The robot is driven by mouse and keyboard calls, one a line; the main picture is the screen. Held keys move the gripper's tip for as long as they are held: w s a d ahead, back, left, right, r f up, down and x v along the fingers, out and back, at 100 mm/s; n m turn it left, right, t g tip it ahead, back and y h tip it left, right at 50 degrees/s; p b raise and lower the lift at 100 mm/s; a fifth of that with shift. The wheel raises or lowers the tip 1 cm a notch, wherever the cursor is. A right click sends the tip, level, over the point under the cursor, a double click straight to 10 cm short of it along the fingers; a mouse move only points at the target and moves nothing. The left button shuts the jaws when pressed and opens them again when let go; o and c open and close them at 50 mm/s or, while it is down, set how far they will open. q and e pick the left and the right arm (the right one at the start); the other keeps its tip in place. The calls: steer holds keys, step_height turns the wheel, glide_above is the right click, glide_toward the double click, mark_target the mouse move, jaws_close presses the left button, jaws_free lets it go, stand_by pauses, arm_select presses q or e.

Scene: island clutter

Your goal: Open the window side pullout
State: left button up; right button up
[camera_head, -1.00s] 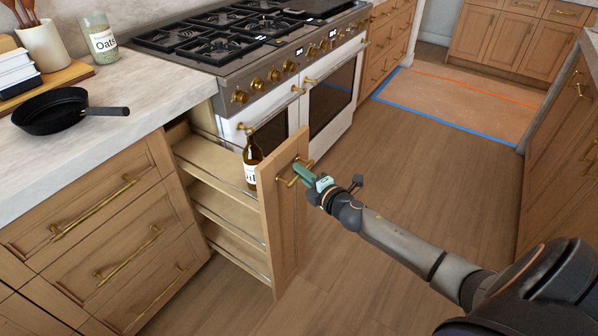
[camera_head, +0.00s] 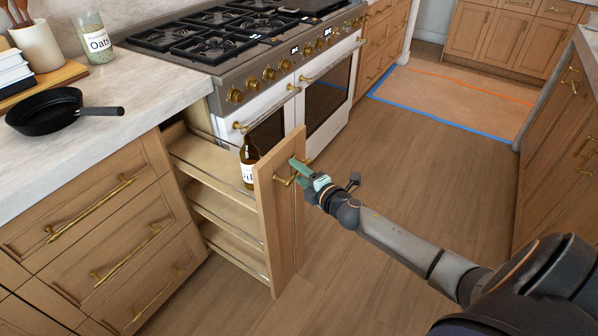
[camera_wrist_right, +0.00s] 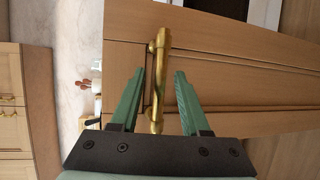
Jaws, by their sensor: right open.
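The pullout (camera_head: 277,222) stands drawn out from the counter beside the range, its shelves showing behind the wooden front. A brown bottle (camera_head: 249,165) stands on its top shelf. A brass handle (camera_head: 287,181) is on the front panel; it also shows in the right wrist view (camera_wrist_right: 160,80). My right gripper (camera_head: 297,166) is at the handle. In the right wrist view the green fingers of the right gripper (camera_wrist_right: 160,75) are spread apart, with the handle between them and gaps on both sides. My left gripper is not in view.
A range (camera_head: 300,85) with brass knobs stands behind the pullout. A black pan (camera_head: 50,112) and an oats jar (camera_head: 96,40) sit on the left counter. Drawers (camera_head: 110,240) are left of the pullout. The wooden floor (camera_head: 400,150) to the right is clear.

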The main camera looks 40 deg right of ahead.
steer(key=shift+s, duration=0.1)
steer(key=s+r, duration=0.2)
steer(key=s, duration=1)
steer(key=shift+p, duration=0.3)
steer(key=shift+r, duration=0.1)
